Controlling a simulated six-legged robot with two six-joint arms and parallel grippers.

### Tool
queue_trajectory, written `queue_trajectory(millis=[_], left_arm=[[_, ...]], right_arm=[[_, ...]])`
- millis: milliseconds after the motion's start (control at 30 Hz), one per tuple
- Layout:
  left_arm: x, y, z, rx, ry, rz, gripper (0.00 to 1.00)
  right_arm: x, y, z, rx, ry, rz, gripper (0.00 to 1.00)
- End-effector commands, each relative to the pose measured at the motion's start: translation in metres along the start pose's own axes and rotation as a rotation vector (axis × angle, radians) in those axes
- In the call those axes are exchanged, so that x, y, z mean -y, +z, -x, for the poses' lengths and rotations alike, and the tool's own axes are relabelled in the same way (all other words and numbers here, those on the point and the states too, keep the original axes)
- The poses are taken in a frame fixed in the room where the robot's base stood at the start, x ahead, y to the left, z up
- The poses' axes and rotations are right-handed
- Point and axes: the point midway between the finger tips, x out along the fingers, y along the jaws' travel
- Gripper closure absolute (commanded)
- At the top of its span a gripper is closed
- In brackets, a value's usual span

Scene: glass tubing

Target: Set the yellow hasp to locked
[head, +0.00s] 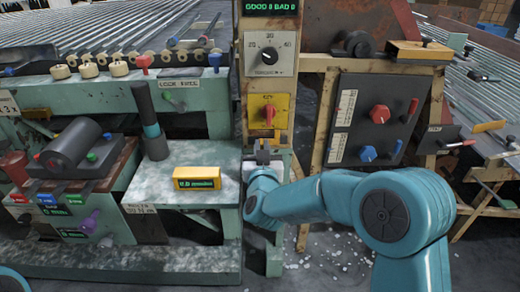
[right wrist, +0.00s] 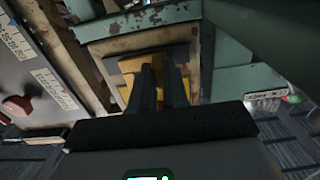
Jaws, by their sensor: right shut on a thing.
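The gripper is shut on a part of the hasp, but the gripped spot is mostly hidden. My left gripper is out of view.
A dial box (head: 268,53) sits above the yellow plate. A dark panel with red and blue knobs (head: 373,120) stands to the right. A yellow block with a display (head: 197,178) lies on the green bench (head: 205,211) to the left. White bits litter the floor.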

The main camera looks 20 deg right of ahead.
Motion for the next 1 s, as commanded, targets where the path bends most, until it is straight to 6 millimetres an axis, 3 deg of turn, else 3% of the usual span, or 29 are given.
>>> queue_trajectory(millis=[233, 267, 333, 733, 867, 1000], left_arm=[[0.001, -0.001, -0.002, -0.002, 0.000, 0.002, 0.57], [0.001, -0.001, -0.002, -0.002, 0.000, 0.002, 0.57], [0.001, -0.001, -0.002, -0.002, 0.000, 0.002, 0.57], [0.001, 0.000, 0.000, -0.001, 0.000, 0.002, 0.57], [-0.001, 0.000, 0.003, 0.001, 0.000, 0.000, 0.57], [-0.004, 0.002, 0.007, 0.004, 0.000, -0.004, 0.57]], right_arm=[[-0.007, -0.002, -0.001, -0.005, 0.008, -0.001, 1.00], [-0.008, -0.002, -0.002, -0.006, 0.009, -0.001, 0.82], [-0.008, -0.002, -0.002, -0.006, 0.009, -0.001, 0.60], [-0.005, -0.001, 0.006, -0.001, 0.002, 0.000, 0.60], [-0.005, -0.003, 0.029, -0.001, 0.001, 0.001, 0.60], [-0.004, -0.003, 0.067, -0.001, -0.001, 0.002, 0.60]])
